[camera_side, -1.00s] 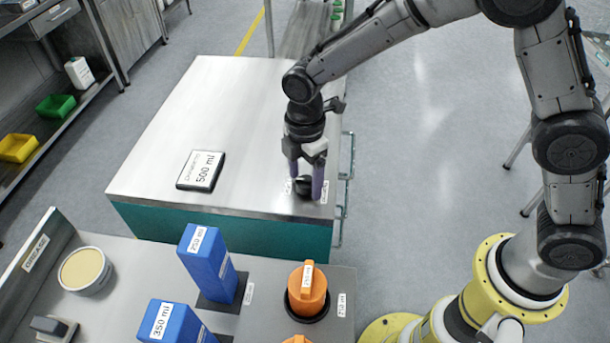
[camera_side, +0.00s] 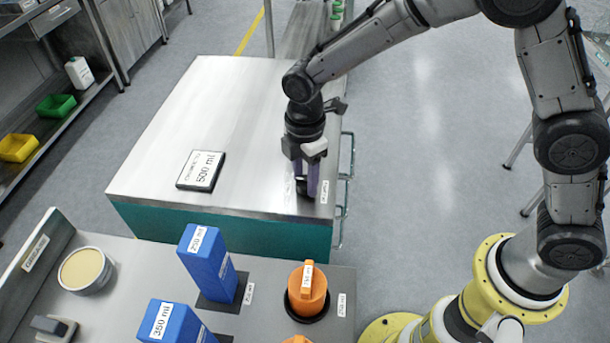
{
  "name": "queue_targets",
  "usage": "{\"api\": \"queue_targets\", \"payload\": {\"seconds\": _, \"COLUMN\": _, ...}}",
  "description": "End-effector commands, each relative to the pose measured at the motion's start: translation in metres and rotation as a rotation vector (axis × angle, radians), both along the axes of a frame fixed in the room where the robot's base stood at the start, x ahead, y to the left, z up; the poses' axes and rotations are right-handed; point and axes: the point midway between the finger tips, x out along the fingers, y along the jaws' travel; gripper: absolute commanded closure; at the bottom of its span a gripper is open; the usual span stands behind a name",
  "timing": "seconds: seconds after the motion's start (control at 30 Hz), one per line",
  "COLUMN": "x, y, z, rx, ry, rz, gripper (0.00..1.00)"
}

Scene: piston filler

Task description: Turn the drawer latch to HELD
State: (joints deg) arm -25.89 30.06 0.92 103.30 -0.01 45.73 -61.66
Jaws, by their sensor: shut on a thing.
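The drawer latch (camera_side: 301,188) is a small dark knob near the front right corner of the steel-topped cabinet (camera_side: 240,120). My gripper (camera_side: 305,185) points down over it, and its purple fingers are shut on the latch. The fingers hide most of the knob. Small white labels sit beside the latch; the one to its right (camera_side: 325,191) shows, but its lettering is too small to read. Which label the latch points to cannot be told.
A display reading 500 ml (camera_side: 201,170) lies on the cabinet top. On the nearer bench stand blue blocks (camera_side: 207,262), an orange knob (camera_side: 307,288) and a round tan-topped container (camera_side: 85,270). A rail (camera_side: 346,185) runs along the cabinet's right side. Most of the cabinet top is clear.

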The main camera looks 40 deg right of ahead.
Motion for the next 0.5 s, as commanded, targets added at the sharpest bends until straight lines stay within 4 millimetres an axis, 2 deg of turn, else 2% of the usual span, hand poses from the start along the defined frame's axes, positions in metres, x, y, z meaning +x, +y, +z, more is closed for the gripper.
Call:
{"api": "queue_targets", "payload": {"seconds": 0.27, "x": 0.0005, "y": 0.0004, "z": 0.0015, "rx": 0.001, "ry": -0.002, "rz": -0.175, "gripper": 1.0}}
{"api": "queue_targets", "payload": {"seconds": 0.5, "x": 0.0009, "y": 0.0004, "z": 0.0017, "rx": 0.002, "ry": -0.002, "rz": -0.398, "gripper": 1.0}}
